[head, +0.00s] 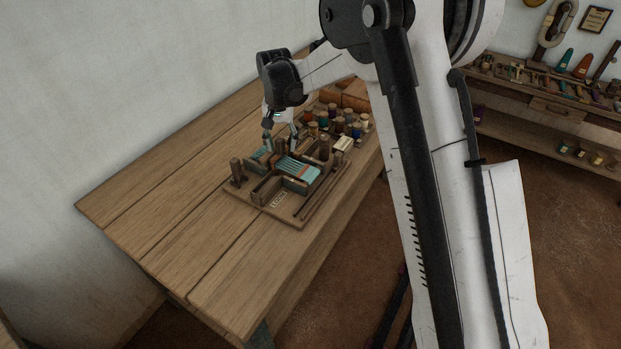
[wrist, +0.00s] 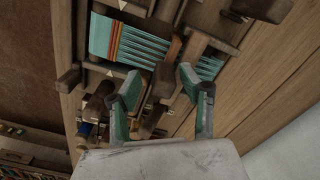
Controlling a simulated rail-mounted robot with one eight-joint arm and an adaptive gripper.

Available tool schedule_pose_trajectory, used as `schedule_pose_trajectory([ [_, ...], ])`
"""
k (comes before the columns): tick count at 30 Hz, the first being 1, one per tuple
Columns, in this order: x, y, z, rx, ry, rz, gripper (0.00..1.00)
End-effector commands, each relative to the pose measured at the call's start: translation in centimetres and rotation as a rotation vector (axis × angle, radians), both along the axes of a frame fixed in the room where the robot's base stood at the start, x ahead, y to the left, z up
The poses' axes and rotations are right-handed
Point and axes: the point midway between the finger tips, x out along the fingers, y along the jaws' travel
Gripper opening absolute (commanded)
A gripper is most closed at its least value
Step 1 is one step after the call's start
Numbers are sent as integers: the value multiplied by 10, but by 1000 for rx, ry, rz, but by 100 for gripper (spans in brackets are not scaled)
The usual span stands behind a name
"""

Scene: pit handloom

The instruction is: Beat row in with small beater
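A small loom (head: 262,190) on a wooden board holds teal warp (head: 297,168) with an orange stripe. The warp (wrist: 125,42) also shows at the top of the wrist view. My gripper (head: 281,143) is over the far-left part of the loom. In the wrist view my gripper (wrist: 160,78) has its teal fingers apart. A brown wooden piece with a handle (wrist: 166,74) shows between the fingers, with gaps on both sides; I cannot tell whether it is the small beater. Whether the fingers touch anything is unclear, and the row of weft is too small to make out.
Several thread spools (head: 352,128) stand behind the loom. Wooden pegs, including one at the loom's left (head: 237,170), rise from the board. A thin rod (head: 322,190) lies along its right side. The table (head: 190,215) is clear to the left and front. A tool shelf (head: 550,85) stands at the right.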

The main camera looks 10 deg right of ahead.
Motion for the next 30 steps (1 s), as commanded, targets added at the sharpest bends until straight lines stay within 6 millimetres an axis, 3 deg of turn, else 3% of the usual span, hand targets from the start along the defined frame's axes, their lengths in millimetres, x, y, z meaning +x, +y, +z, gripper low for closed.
schedule_pose_trajectory([
  [8, -1, 0, 6, 0, 1, 1, 40],
  [30, -1, 1, 62, 1, 1, 1, 40],
])
